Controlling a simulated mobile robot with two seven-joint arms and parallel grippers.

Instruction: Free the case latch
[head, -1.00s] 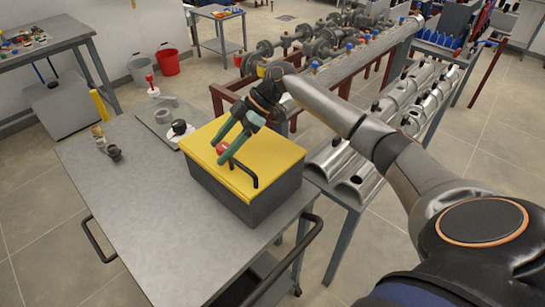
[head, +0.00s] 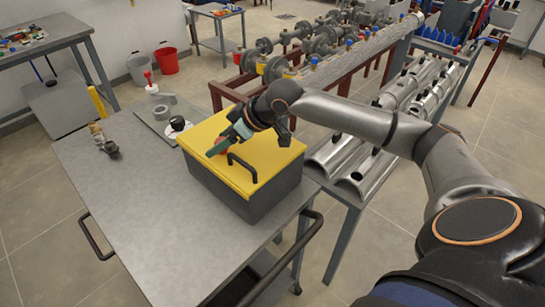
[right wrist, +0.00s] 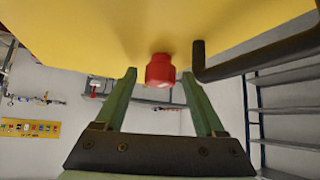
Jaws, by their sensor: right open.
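The case has a yellow lid (head: 272,163) and a dark grey body (head: 262,205), and stands on the grey cart top. A black handle arches over the lid. The case latch, a red knob (right wrist: 161,70), sits on the lid beside the handle. My right gripper (head: 222,146) is low over the lid, its green fingers tilted. In the right wrist view its open fingers (right wrist: 158,76) stand on either side of the red knob, with gaps visible. In the head view the fingers partly hide the knob. My left gripper is not in view.
A grey tray (head: 152,122) with small parts lies behind the case. Small brass and dark fittings (head: 104,142) stand at the cart's left. The cart's front left is bare. A bench with metal half-shells (head: 362,165) stands to the right, under my right arm.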

